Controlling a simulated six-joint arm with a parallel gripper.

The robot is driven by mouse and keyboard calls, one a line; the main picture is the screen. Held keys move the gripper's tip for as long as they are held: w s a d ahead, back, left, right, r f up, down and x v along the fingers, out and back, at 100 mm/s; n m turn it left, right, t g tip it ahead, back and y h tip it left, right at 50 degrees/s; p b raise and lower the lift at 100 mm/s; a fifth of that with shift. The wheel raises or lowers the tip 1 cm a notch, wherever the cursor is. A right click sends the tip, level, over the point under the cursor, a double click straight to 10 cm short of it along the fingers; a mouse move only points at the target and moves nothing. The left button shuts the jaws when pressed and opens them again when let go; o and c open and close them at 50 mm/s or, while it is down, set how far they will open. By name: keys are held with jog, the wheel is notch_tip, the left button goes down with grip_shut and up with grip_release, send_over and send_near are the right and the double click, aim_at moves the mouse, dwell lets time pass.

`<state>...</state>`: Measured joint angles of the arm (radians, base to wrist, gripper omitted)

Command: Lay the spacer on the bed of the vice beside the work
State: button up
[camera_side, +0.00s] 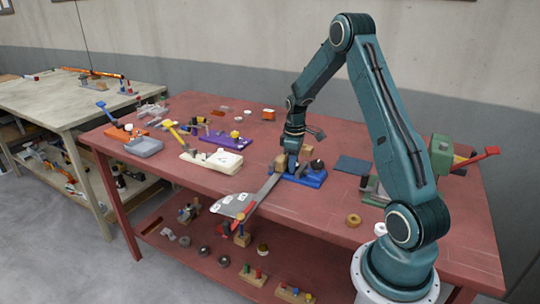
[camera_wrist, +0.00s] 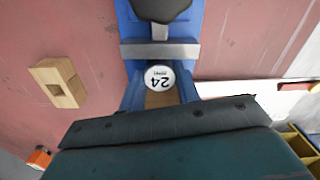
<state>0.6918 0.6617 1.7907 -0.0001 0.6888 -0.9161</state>
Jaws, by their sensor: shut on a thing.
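The blue vice (camera_side: 313,181) sits on the red bench. It also shows in the wrist view (camera_wrist: 131,28), with a grey jaw bar (camera_wrist: 160,50) across it. Just below that bar is a round white face marked 24 (camera_wrist: 160,78), seemingly the work. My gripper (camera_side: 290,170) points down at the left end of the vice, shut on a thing.
A notched wooden block (camera_wrist: 58,82) stands left of the vice in the wrist view. A long grey strip (camera_side: 262,190) runs from beside the vice towards the front edge. A dark blue mat (camera_side: 353,165) lies to the right. A brass ring (camera_side: 354,220) lies on clear bench nearer the front.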

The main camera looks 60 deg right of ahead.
jog(key=shift+f, duration=0.1)
jog(key=o, duration=1)
notch_tip(320, 180, up, 12)
jog(key=shift+r, duration=0.15)
dwell(0.6)
